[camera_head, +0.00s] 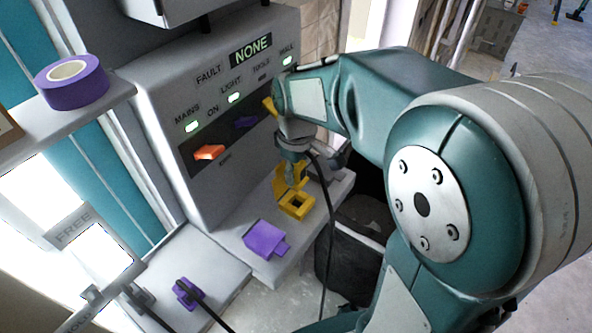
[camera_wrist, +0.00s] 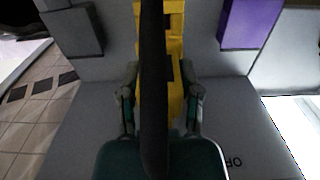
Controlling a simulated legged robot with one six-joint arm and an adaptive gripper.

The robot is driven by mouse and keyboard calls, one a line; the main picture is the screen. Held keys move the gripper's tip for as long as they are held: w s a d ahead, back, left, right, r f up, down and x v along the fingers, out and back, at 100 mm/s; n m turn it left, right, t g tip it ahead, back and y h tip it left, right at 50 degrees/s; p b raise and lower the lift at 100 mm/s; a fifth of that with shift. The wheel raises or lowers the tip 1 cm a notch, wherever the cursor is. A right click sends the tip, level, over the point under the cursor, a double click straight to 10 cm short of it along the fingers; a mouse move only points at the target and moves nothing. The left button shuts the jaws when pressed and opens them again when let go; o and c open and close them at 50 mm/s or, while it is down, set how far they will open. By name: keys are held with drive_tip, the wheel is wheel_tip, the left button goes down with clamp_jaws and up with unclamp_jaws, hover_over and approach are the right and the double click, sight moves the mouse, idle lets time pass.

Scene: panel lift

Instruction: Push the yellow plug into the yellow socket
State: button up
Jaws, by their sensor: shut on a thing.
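The yellow socket (camera_head: 297,205) sits on the grey ledge below the panel, with its yellow lid standing up. My gripper (camera_head: 291,165) is just above and behind it, pointing down. In the wrist view my gripper (camera_wrist: 162,97) is shut on the yellow plug (camera_wrist: 178,98), and a black cable runs down the middle of the view. The yellow socket and lid (camera_wrist: 172,22) line up beyond the fingers. The cable and fingers hide most of the plug, and I cannot tell whether its tip is in the socket opening.
A purple socket (camera_head: 265,239) sits beside the yellow one, and a purple plug (camera_head: 187,292) lies on the lower shelf. The black cable (camera_head: 331,225) hangs past the ledge.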

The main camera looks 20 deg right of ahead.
sight(296, 189)
drive_tip(key=shift+f, duration=0.15)
drive_tip(key=shift+f, duration=2.75)
drive_tip(key=shift+s+f, duration=0.1)
drive_tip(key=shift+f, duration=0.4)
drive_tip(key=o, duration=1.2)
drive_tip(key=shift+d+f, duration=0.1)
drive_tip(key=shift+c, duration=0.2)
drive_tip(key=shift+s, duration=0.1)
wheel_tip(296, 189, up, 12)
drive_tip(key=shift+r, duration=0.1)
